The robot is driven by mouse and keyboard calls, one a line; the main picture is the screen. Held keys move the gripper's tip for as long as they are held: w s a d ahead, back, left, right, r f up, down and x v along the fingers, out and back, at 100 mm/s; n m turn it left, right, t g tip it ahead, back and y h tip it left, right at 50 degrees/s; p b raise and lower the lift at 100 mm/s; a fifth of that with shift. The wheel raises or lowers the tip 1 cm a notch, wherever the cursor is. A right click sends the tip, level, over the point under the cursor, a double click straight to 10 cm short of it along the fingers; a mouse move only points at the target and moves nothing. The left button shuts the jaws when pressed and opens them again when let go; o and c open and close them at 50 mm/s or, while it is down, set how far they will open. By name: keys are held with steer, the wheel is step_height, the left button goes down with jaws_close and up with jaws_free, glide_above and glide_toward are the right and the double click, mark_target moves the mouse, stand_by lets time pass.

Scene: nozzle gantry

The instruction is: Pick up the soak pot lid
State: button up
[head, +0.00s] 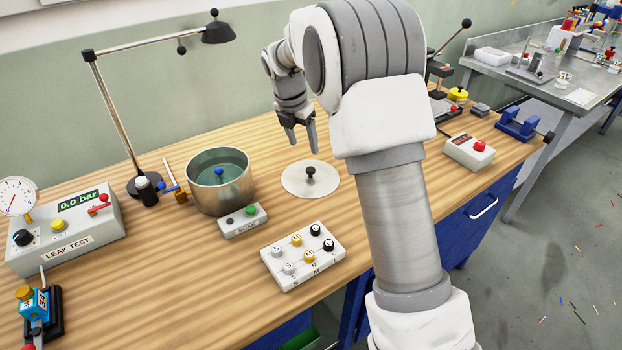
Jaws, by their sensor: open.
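The soak pot lid (296,184) is a flat, pale grey disc with a black knob (310,172) at its centre. It lies on the wooden bench, to the right of the soak pot (221,197). The pot is a round metal pot, open at the top, with greenish liquid and a blue-knobbed thing (219,172) inside. My gripper (300,149) is open and empty, its fingers pointing down. In the picture it appears just above the lid's far edge. Its exact height over the bench is hard to judge.
A small box with a green button (251,210) stands in front of the pot. A white tray of marked knobs (302,270) lies nearer. The leak test box (68,243) and a lamp (111,102) are at left. Blue clamp block (517,124) and red-button box (470,153) are at right.

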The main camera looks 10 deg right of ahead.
glide_above(310, 169)
steer(key=s+a, duration=0.1)
steer(key=s, duration=0.1)
step_height(310, 169, down, 6)
steer(key=shift+w+a+b, duration=0.1)
steer(key=shift+b, duration=0.2)
steer(key=x, duration=0.5)
steer(key=shift+w, duration=0.35)
jaws_close()
